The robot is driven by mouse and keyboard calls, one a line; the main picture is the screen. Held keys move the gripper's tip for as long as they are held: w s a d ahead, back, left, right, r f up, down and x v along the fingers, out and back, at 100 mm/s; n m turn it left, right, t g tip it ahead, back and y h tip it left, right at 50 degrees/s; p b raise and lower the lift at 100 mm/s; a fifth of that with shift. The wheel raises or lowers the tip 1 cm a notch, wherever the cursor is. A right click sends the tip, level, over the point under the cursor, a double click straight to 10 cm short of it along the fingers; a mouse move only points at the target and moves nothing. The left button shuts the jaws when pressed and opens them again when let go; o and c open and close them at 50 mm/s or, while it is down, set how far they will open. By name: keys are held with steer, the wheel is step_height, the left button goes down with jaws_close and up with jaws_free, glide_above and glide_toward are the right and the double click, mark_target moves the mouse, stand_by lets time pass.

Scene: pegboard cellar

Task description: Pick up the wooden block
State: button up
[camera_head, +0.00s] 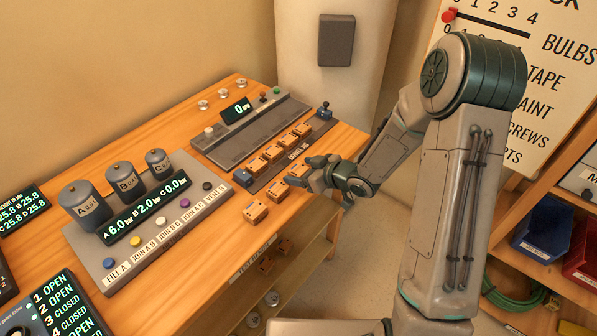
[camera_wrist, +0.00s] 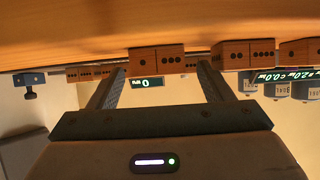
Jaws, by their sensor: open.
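Several small orange-brown wooden blocks with dark dots are on the wooden bench; which one the task means cannot be told. One block (camera_head: 298,169) is at my gripper (camera_head: 305,172), which reaches in from the right, low over the bench. In the wrist view, which looks upside down, a block (camera_wrist: 157,59) with dots on two halves sits between and just beyond the tips of my gripper (camera_wrist: 161,70). The fingers are apart on either side of it. Contact cannot be told. Other blocks (camera_head: 255,211) and (camera_head: 278,189) lie nearer the front edge.
A row of blocks (camera_head: 272,152) stands on a dark strip behind my gripper. A grey console (camera_head: 245,135) with a display is behind it. A panel with three canisters and buttons (camera_head: 150,225) takes the left. More blocks (camera_head: 266,265) lie on a lower shelf.

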mark_target(302, 168)
steer(key=shift+x, duration=0.95)
steer(key=shift+c, duration=0.3)
steer(key=shift+d, duration=0.1)
steer(key=c, duration=1)
steer(key=shift+r, duration=0.1)
steer(key=shift+r, duration=0.45)
steer(key=r, duration=0.3)
steer(key=shift+w+d+r, duration=0.2)
steer(key=shift+d+r, duration=0.2)
steer(key=w+d+r, duration=0.1)
steer(key=d+r, duration=0.1)
steer(key=d, duration=0.1)
steer(key=w+d+r+p, duration=0.1)
steer(key=d+r, duration=0.1)
steer(key=d, duration=0.1)
steer(key=w+d+r+p, duration=0.1)
steer(key=d+r, duration=0.1)
steer(key=d, duration=0.2)
steer(key=shift+w+d+r, duration=0.1)
steer(key=shift+w+r, duration=0.1)
steer(key=shift+w, duration=0.15)
